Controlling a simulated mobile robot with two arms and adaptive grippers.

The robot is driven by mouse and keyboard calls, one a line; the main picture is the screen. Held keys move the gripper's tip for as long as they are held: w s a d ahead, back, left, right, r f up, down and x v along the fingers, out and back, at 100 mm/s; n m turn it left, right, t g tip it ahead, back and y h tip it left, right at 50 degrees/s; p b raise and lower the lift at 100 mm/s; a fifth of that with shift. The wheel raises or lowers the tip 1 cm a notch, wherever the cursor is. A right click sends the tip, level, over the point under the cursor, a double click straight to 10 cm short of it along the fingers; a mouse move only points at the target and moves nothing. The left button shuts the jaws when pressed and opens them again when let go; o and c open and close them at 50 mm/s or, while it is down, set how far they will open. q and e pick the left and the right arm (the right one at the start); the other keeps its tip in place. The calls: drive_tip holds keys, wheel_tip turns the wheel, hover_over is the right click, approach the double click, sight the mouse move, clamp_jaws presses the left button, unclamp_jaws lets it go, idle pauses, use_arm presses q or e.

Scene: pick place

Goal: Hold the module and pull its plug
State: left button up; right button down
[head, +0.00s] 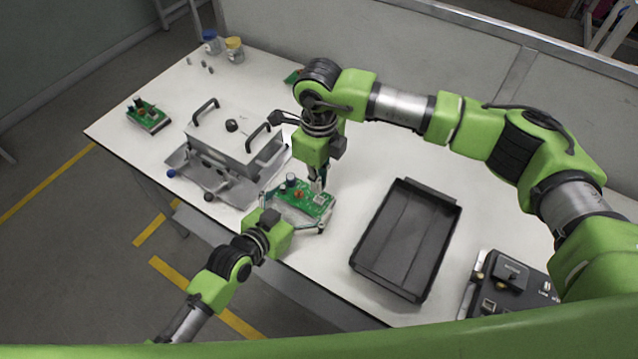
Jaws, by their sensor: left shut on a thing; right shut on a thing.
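The module (296,196) is a green circuit board with a dark blue cylinder, a red part and a pale connector, near the table's front edge. My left gripper (292,214) comes from the front left and is shut on the module, with its grey fingers along the board's near side. My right gripper (321,187) reaches down from above and is shut on the plug at the board's right end. The plug itself is mostly hidden by the fingers, and I cannot tell whether it is still seated in the connector.
An empty black tray (373,257) lies right of the module. A silver lidded box (222,146) with black handles stands to the left. A second green board (147,116) is farther left. Jars (234,50) stand at the back; a black device (512,277) sits at right.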

use_arm(q)
drive_tip(key=o, duration=1.3)
